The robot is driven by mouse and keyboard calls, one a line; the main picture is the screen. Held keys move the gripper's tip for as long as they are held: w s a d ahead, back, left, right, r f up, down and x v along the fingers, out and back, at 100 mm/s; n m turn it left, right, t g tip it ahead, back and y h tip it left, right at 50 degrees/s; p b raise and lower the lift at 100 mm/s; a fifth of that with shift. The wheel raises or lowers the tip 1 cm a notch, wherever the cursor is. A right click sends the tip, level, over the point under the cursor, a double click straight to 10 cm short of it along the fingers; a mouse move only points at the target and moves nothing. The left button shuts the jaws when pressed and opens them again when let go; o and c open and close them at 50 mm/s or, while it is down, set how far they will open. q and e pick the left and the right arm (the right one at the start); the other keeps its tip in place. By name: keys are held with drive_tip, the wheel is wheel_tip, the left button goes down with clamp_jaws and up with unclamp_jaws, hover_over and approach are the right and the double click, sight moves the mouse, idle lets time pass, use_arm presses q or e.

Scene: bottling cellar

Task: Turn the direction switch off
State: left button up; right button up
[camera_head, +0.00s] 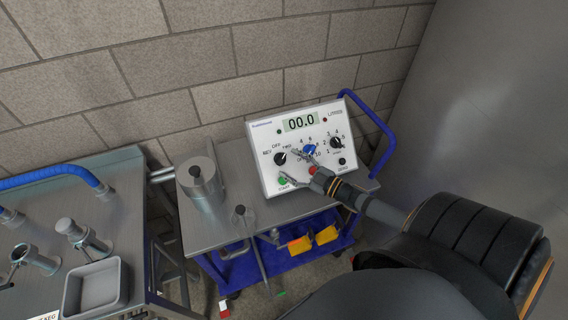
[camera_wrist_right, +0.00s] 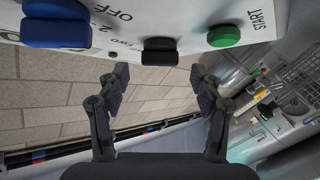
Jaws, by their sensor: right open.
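The control panel (camera_head: 270,188) is a white sloped box with a display reading 00.0, standing on a grey cart top. The direction switch (camera_head: 280,158) is a black knob at its left, by the labels REV, OFF and FWD. It also shows in the right wrist view (camera_wrist_right: 160,52). I cannot tell which label it points to. My right gripper (camera_head: 292,166) is open and empty in front of the panel. In the wrist view its fingertips (camera_wrist_right: 159,76) lie on either side of the black knob's line, apart from it. My left gripper is not in view.
A blue knob (camera_head: 310,150), a green START button (camera_head: 283,181) and a red button (camera_head: 313,170) sit close around. A blue cart handle (camera_head: 372,118) rises at the right. A brick wall (camera_head: 180,60) is behind.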

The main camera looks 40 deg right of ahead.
sight(283, 160)
drive_tip(key=shift+x, duration=1.65)
drive_tip(key=c, duration=1.2)
drive_tip(key=shift+o, duration=0.2)
drive_tip(key=shift+b, duration=0.35)
